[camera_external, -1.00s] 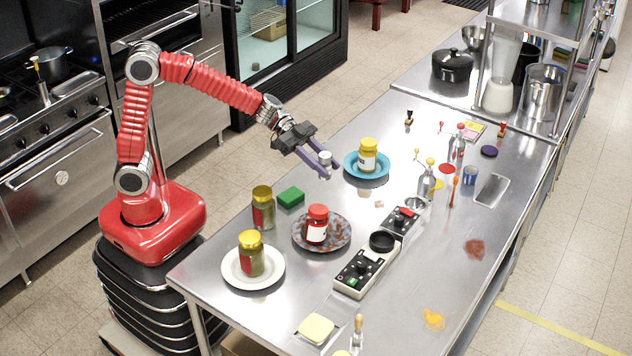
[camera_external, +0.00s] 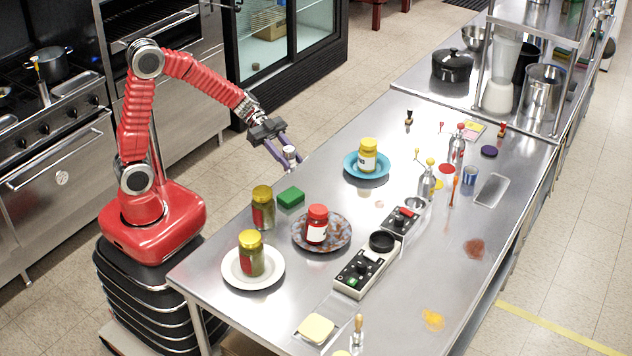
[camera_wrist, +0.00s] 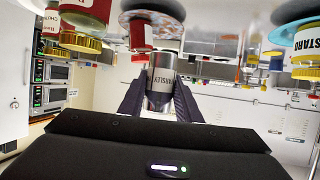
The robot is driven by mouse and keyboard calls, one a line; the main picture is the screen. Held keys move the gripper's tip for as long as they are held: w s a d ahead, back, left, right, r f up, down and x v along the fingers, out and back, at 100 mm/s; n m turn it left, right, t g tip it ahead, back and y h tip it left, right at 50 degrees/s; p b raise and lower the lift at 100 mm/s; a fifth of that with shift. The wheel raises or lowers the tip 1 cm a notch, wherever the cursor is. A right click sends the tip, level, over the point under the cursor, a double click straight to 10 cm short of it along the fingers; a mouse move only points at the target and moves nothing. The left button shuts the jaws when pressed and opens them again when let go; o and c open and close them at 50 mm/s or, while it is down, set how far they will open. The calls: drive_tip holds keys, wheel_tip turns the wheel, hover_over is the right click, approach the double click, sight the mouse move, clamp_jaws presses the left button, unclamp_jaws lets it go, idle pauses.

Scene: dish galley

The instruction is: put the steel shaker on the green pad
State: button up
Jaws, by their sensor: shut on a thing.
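The steel shaker (camera_external: 290,151) is a small silvery cylinder with a pale top, between the fingers of my gripper (camera_external: 288,163). I cannot make out the pad in the wrist view.
Near the pad stand a yellow-lidded jar (camera_external: 262,207) on its left and a red-lidded jar (camera_external: 317,223) on a patterned plate (camera_external: 342,240). A yellow jar (camera_external: 367,155) on a blue plate (camera_external: 352,172) is to the right. Another jar (camera_external: 251,254) stands on a white plate (camera_external: 233,280).

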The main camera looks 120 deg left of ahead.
hover_over(291, 194)
drive_tip(key=shift+s+f, duration=0.1)
drive_tip(key=shift+f, duration=3.05)
drive_tip(key=shift+f, duration=1.85)
drive_tip(key=shift+f, duration=0.1)
drive_tip(key=o, duration=1.1)
drive_tip(key=v, duration=1.2)
